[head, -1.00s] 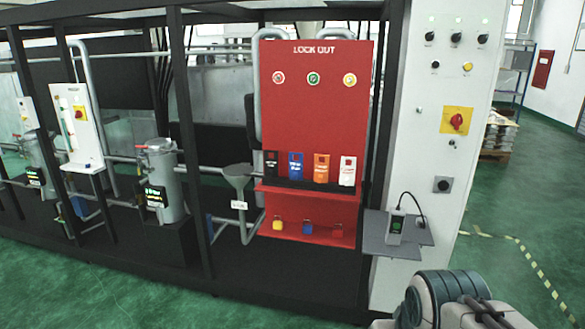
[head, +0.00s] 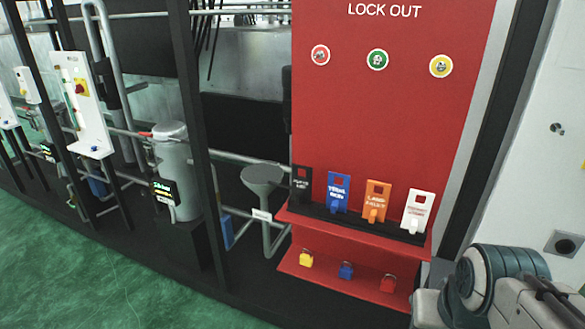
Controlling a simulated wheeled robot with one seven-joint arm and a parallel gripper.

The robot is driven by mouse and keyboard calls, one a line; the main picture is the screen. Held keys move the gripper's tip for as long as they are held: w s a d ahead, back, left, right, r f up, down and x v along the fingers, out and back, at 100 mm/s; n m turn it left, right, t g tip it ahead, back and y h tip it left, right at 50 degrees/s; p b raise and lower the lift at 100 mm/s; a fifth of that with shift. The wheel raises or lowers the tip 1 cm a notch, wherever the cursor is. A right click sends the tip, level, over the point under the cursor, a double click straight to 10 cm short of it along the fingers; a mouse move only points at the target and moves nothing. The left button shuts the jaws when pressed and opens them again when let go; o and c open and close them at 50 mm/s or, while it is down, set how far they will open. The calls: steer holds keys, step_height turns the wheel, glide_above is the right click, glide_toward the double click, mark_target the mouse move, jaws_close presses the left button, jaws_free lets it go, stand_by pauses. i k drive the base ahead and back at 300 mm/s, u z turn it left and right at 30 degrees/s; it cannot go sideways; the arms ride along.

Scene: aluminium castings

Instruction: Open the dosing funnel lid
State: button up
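The dosing funnel (head: 263,182) is a grey cone on a pipe stem, standing just left of the red lockout board in the head view. Its top shows as a flat grey disc, and I cannot tell for certain whether this is a shut lid. A small white label (head: 262,214) is on its stem. My gripper is not in view; only links of my arm show at the lower right, well apart from the funnel.
The red lockout board (head: 391,120) holds several tags on a shelf and padlocks below. A dark frame post (head: 200,150) stands left of the funnel. A grey canister (head: 178,170) is farther left. Green floor (head: 90,275) is free at the lower left.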

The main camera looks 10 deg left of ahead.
mark_target(262, 174)
steer(key=i, duration=0.15)
steer(key=u, duration=1.8)
steer(key=i, duration=2.65)
steer(key=z, duration=2.25)
